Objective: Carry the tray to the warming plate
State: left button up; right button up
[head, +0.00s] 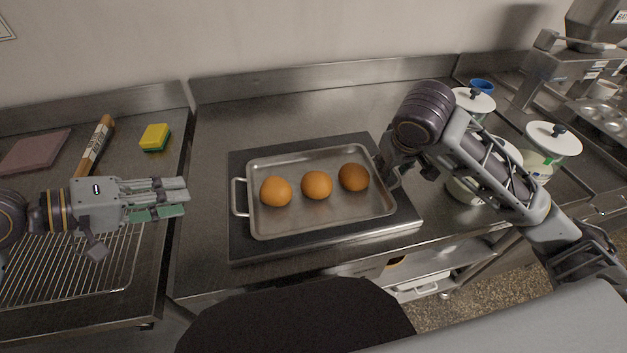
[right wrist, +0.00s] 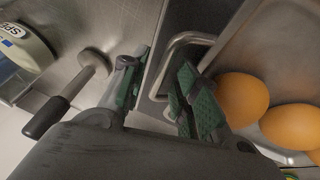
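The metal tray (head: 322,222) holds three round brown buns (head: 317,185). It sits level on a dark flat slab (head: 240,246), which looks like the warming plate, on the steel counter. My left gripper (head: 185,199) is open and empty, to the left of the tray's left handle (head: 238,197) and apart from it. My right gripper (head: 392,178) is at the tray's right end, and the arm partly hides that handle. In the right wrist view its fingers (right wrist: 158,92) are apart, with the tray handle (right wrist: 184,41) between them and no grip showing.
A wire rack (head: 75,268) lies under my left arm. A rolling pin (head: 96,143), sponge (head: 155,137) and reddish board (head: 36,151) lie behind it. White-lidded containers (head: 552,138) stand right of my right arm. The counter behind the tray is clear.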

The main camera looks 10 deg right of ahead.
jog(key=o, duration=0.8)
jog(key=shift+r, duration=0.2)
jog(key=shift+v, duration=5.75)
jog(key=shift+r, duration=0.2)
notch_tip(320, 180, up, 21)
jog(key=p, duration=2.1)
jog(key=shift+f, duration=0.15)
jog(key=shift+r+p, duration=0.55)
jog(key=shift+s+f, duration=0.1)
jog(key=shift+s, duration=0.05)
